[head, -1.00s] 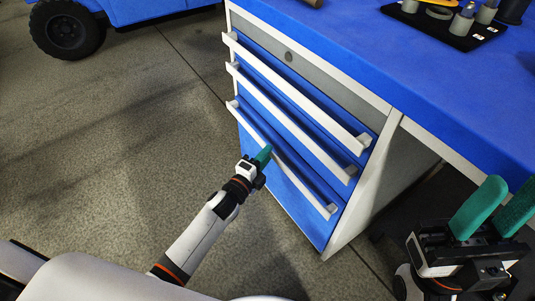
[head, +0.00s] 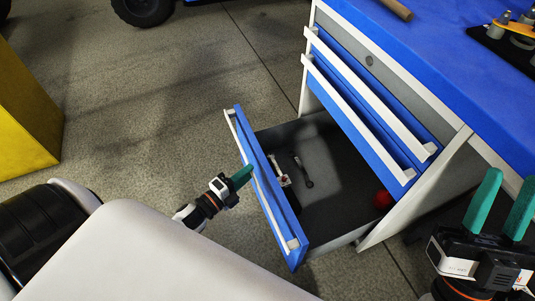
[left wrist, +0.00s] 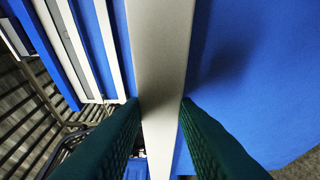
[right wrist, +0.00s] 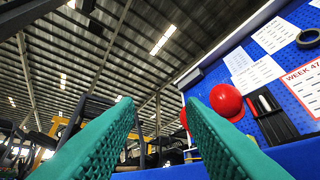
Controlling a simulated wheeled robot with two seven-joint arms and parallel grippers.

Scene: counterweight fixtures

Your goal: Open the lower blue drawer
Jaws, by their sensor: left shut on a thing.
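The lower blue drawer (head: 290,242) is pulled well out of the cabinet. Its inside (head: 340,190) shows a red ball-like thing (head: 383,199) and some small tools (head: 303,172). My left gripper (head: 241,176) is at the drawer's front. In the left wrist view its green fingers (left wrist: 160,125) are on both sides of the pale handle bar (left wrist: 160,60), shut on it. My right gripper (head: 500,205) is at the right, away from the drawer. Its green fingers (right wrist: 160,115) stand apart with nothing between them.
Two upper blue drawers (head: 375,105) are closed, with pale handles. The blue worktop (head: 450,75) above carries a black mat with metal parts (head: 510,38) and a brown rod (head: 397,9). A yellow block (head: 25,115) stands at the left. The floor (head: 150,110) left of the drawer is clear.

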